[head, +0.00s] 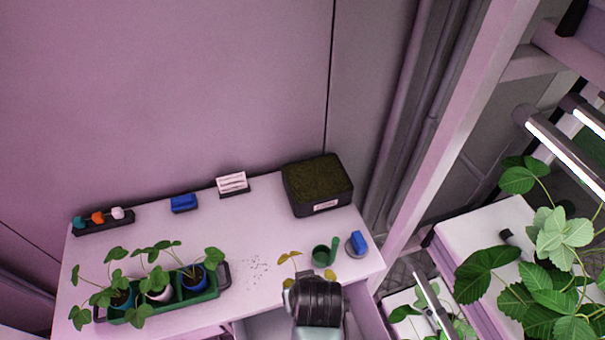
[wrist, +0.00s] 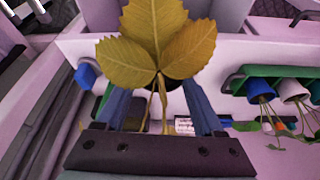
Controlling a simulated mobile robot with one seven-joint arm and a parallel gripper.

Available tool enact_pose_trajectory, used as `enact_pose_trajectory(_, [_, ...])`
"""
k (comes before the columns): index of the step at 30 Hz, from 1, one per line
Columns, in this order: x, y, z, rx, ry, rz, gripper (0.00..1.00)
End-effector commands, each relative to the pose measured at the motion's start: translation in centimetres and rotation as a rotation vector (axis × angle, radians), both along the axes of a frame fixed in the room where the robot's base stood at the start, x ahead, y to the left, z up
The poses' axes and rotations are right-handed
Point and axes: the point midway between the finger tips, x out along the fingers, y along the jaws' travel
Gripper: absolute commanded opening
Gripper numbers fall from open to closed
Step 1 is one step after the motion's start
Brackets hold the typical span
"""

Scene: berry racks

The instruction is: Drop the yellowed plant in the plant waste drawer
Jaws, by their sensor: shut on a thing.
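The yellowed plant (wrist: 155,42) fills the top middle of the wrist view, with three yellow-brown leaves on thin stems. In the head view its small yellow leaves (head: 289,256) stick out around my gripper (head: 318,290). My gripper is shut on the plant; both fingers (wrist: 155,105) flank its stems in the wrist view. The lower end of the plant is hidden. An open drawer (head: 268,325) shows below the table's front edge, partly covered by my wrist. My gripper is over or close to it; the exact height is unclear. No drawer label is readable.
A leafy plant rack (head: 485,225) stands at right.

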Motion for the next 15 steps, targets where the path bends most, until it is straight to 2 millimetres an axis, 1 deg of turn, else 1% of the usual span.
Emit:
enact_pose_trajectory(1, [0.4, 0.1, 1.7, 0.002, 0.001, 0.030, 0.10])
enact_pose_trajectory(6, [1.1, 0.1, 2.5, 0.008, -0.006, 0.096, 0.10])
enact_pose_trajectory(11, [1.3, 0.2, 1.9, 0.010, -0.006, 0.112, 0.10])
enact_pose_trajectory(15, [1.3, 0.2, 0.7, 0.010, -0.007, 0.111, 0.10])
